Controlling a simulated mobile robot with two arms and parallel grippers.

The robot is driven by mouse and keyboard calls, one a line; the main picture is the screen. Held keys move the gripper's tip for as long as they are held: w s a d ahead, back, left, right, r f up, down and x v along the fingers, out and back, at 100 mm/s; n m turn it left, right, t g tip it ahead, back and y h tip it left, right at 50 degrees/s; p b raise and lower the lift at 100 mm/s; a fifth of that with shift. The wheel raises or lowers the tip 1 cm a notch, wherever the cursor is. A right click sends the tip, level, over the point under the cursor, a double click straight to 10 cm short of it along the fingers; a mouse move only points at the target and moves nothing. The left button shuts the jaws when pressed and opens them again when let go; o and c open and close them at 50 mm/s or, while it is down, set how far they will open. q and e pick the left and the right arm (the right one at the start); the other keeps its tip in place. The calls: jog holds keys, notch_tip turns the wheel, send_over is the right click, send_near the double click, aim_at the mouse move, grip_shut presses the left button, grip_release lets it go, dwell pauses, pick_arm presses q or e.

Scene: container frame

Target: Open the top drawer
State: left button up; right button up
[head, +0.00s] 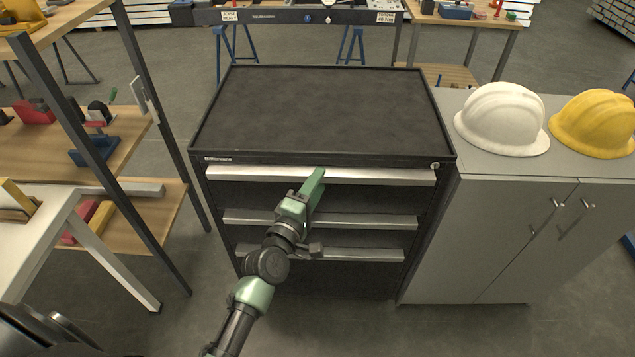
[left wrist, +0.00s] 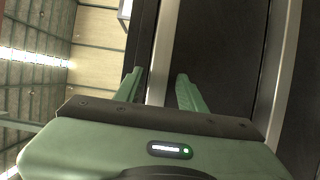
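The dark tool cabinet (head: 320,110) stands in the middle of the head view. Its top drawer has a long silver handle strip (head: 390,176) just under the cabinet's top and looks closed. My left gripper (head: 319,174) is at this strip, near its middle. In the left wrist view, the two green fingers (left wrist: 160,76) are apart, with the silver strip (left wrist: 168,40) showing between them. Whether the fingers touch it cannot be told. My right gripper is in neither view.
Lower drawers with silver handles (head: 365,221) sit below. A grey cupboard (head: 500,235) with a white helmet (head: 502,118) and a yellow helmet (head: 597,122) stands close on the right. A shelf rack (head: 140,195) stands on the left. Floor shows between rack and cabinet.

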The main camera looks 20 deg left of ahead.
pick_arm(q)
jog(key=shift+w, duration=0.15)
grip_shut()
jog(key=shift+d+f, duration=0.1)
jog(key=shift+f, duration=0.2)
dwell(1.1)
